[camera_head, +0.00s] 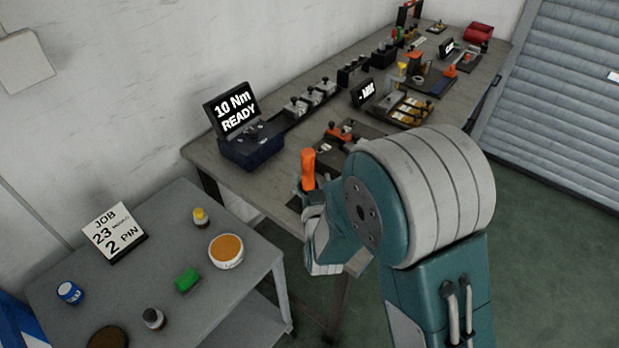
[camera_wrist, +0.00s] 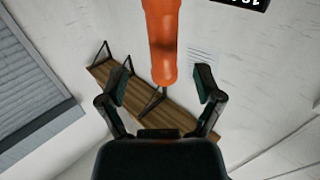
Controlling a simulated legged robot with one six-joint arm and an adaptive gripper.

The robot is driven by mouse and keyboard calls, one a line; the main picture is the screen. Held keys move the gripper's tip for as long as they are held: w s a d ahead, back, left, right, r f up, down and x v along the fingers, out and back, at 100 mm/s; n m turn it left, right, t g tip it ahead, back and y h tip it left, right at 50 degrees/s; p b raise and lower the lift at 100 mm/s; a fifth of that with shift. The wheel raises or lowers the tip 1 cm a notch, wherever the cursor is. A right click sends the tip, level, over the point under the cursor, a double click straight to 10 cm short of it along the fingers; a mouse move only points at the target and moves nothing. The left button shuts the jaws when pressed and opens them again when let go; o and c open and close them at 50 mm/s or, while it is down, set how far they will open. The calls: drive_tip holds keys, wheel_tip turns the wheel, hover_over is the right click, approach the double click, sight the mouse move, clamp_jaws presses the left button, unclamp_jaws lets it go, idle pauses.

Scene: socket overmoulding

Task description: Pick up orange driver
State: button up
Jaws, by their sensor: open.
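The orange driver (camera_head: 308,170) stands upright near the front edge of the long workbench, just beyond my arm in the head view. In the wrist view the driver (camera_wrist: 162,40) reaches down from the top edge to between the fingers. My gripper (camera_wrist: 162,90) is open, with one finger on each side of the driver and a visible gap to both. I cannot tell how deep the driver sits between the fingers. In the head view my arm's wrist hides most of the gripper and the driver's lower end.
A dark blue box with a "10 Nm READY" screen (camera_head: 234,110) stands left of the driver. A small black station with orange parts (camera_head: 338,135) is behind it. A lower grey table (camera_head: 160,270) at left holds a job card (camera_head: 113,232), jars and a green block (camera_head: 187,280).

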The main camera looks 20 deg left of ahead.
sight(308, 171)
drive_tip(key=x, duration=0.5)
drive_tip(key=shift+a+f, duration=0.1)
drive_tip(key=shift+a, duration=0.3)
drive_tip(key=shift+d, duration=0.2)
drive_tip(key=shift+c, duration=1.3)
drive_tip(key=shift+a, duration=0.1)
clamp_jaws()
